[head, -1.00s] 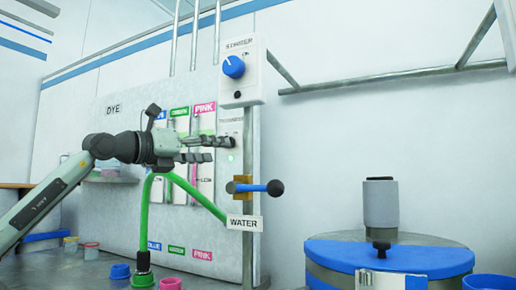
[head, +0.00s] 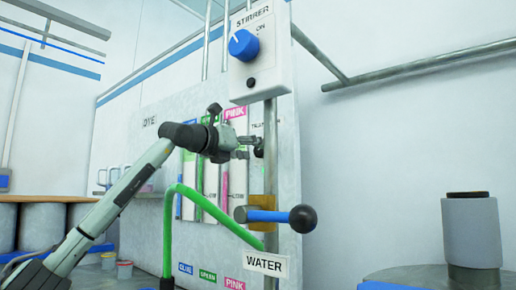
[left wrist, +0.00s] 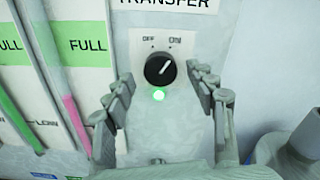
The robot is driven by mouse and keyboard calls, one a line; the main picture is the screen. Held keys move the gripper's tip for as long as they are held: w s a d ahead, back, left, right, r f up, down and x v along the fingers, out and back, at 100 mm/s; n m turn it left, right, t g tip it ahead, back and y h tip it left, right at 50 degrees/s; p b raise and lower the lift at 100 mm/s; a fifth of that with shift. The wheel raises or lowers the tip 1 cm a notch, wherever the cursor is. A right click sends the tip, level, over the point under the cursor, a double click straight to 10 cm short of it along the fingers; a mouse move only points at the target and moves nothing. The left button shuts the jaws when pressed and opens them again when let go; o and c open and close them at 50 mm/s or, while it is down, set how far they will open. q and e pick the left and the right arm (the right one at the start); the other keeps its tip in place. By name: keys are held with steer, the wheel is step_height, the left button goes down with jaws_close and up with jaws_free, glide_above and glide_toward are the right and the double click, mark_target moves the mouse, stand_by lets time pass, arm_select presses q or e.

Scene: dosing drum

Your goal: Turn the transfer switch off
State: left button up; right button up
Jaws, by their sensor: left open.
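The transfer switch (left wrist: 160,69) is a round black knob on a white plate under the TRANSFER label in the left wrist view. Its white pointer line tilts up to the right, toward ON. A green light (left wrist: 158,96) glows just below it. My left gripper (left wrist: 163,95) is open, with one finger on each side of the knob and light, apart from the knob. In the head view my left gripper (head: 250,147) is at the panel, beside the metal post, and the switch is mostly hidden there. My right gripper is not in view.
A stirrer box (head: 260,52) with a blue knob is on the post, above my gripper. A blue-handled water valve (head: 275,216) sticks out below it. A green hose (head: 170,225) arches below my arm. Dye gauges (left wrist: 80,45) stand left of the switch.

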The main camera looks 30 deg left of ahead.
arm_select(q)
steer(key=shift+w+d, duration=0.1)
steer(key=shift+w, duration=0.8)
steer(key=c, duration=1.1)
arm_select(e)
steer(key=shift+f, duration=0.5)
